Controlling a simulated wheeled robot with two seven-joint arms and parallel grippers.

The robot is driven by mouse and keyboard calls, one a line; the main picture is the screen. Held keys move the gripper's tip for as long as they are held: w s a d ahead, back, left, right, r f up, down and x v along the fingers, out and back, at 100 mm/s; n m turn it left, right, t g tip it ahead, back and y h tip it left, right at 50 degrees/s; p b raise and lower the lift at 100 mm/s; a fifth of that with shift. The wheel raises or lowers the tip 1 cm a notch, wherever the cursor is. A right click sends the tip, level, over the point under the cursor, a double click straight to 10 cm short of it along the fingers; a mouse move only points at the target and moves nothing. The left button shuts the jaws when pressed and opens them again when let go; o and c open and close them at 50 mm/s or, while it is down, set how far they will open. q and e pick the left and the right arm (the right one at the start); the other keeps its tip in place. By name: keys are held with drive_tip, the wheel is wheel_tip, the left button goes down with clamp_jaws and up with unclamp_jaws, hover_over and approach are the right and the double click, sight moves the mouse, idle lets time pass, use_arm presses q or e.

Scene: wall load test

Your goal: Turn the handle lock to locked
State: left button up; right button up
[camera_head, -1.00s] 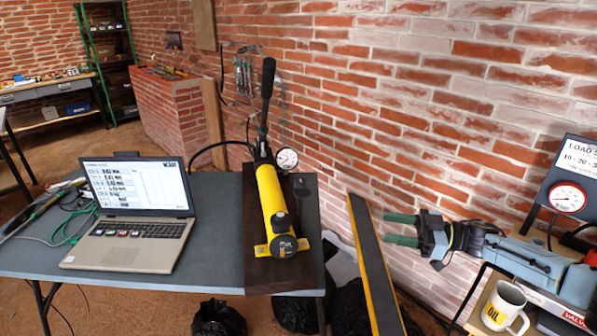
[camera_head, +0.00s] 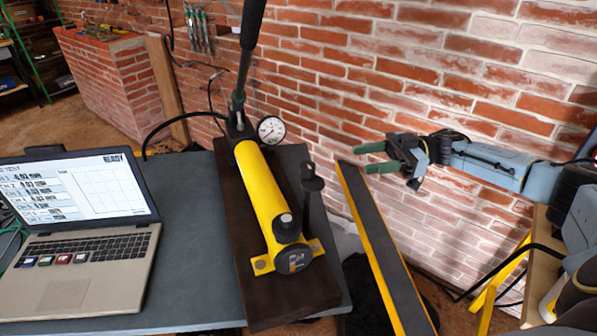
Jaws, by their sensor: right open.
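A yellow hand pump (camera_head: 260,190) lies on a dark base board (camera_head: 240,262) on the table. Its long black handle (camera_head: 250,30) stands nearly upright at the far end and runs out of the top of the view. A small black upright piece with a knob (camera_head: 312,182) stands on the board, right of the yellow barrel. It may be the handle lock; I cannot tell its setting. My right gripper (camera_head: 370,158), with green fingers, is open and empty, to the right of the pump and apart from it. My left gripper is out of view.
A round white gauge (camera_head: 271,130) sits by the handle's foot. An open laptop (camera_head: 95,240) stands left on the grey table (camera_head: 190,190). A yellow-edged dark plank (camera_head: 380,245) slants between table and my right arm. A brick wall (camera_head: 440,60) rises behind.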

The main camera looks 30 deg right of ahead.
sight(308, 165)
drive_tip(key=x, duration=0.9)
drive_tip(key=f+x, duration=0.1)
drive_tip(key=x, duration=0.3)
drive_tip(key=shift+w+a+p, duration=0.2)
drive_tip(key=shift+w+p, duration=0.2)
drive_tip(key=shift+w, duration=0.05)
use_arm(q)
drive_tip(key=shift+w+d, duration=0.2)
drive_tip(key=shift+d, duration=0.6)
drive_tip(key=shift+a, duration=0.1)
use_arm(e)
drive_tip(key=shift+c, duration=0.2)
